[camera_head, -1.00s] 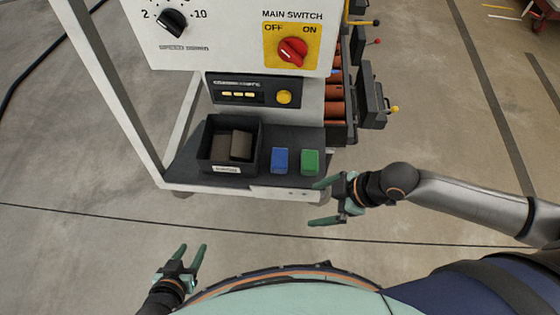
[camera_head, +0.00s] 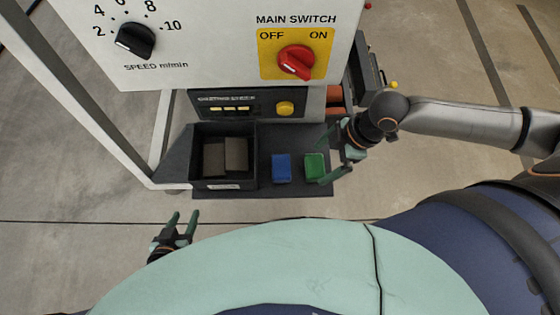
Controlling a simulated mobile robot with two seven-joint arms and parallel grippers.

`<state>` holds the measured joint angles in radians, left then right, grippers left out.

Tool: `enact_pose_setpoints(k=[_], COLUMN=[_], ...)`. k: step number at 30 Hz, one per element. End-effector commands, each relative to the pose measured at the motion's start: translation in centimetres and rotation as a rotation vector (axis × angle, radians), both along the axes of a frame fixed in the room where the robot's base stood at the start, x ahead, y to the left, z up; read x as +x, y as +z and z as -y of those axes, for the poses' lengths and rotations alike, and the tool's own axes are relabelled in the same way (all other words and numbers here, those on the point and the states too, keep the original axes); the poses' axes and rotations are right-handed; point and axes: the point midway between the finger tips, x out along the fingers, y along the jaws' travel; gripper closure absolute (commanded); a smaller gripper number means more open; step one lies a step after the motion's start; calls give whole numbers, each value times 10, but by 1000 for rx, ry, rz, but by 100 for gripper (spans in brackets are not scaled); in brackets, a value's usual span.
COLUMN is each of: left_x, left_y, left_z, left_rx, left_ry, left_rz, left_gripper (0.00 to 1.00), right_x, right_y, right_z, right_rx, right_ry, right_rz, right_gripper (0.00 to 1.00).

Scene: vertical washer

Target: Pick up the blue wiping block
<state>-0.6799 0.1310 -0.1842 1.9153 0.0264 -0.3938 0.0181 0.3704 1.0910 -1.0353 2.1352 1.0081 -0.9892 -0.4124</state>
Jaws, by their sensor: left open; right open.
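The blue wiping block (camera_head: 282,168) stands on the dark shelf (camera_head: 290,188) of the machine, between a black bin and a green block (camera_head: 315,167). My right gripper (camera_head: 326,162) is open at the right end of the shelf. Its fingers are beside or over the green block, to the right of the blue block; whether they touch the green block I cannot tell. My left gripper (camera_head: 183,218) is open and empty, in front of the shelf and lower left of the blue block.
The black bin (camera_head: 250,183) with brownish blocks (camera_head: 236,154) is left of the blue block. Behind the shelf are a control box (camera_head: 255,104) and a white panel (camera_head: 210,50) with a speed dial and red main switch. A white frame post (camera_head: 85,100) stands at left.

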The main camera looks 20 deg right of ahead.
Motion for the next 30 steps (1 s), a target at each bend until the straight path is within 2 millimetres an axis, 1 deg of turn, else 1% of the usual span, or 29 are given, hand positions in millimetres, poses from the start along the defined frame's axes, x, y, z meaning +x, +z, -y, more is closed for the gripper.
enact_pose_setpoints(k=[1,4,6,14,21,24,27,30], left_x=[-1,-1,-1,-1,-1,-1,-1,0], left_y=[1,2,2,3,6,7,6,6], left_z=[0,0,0,0,0,0,0,0], left_rx=[0,1,1,1,1,1,0,1], left_ry=[0,0,0,0,0,0,0,-1], left_rz=[-2,-3,-3,-3,-3,-3,-2,-1], left_gripper=[50,50,50,50,50,50,50,50], right_x=[3,6,8,12,20,23,22,22], right_y=[2,1,1,1,1,1,-10,-11], right_z=[-10,-24,-31,-45,-78,-89,-89,-90], right_rx=[5,4,3,2,3,1,-2,-2], right_ry=[1,1,1,0,0,0,-1,0], right_rz=[3,1,2,1,1,3,-1,0], right_gripper=[0,0,0,0,0,0,0,0])
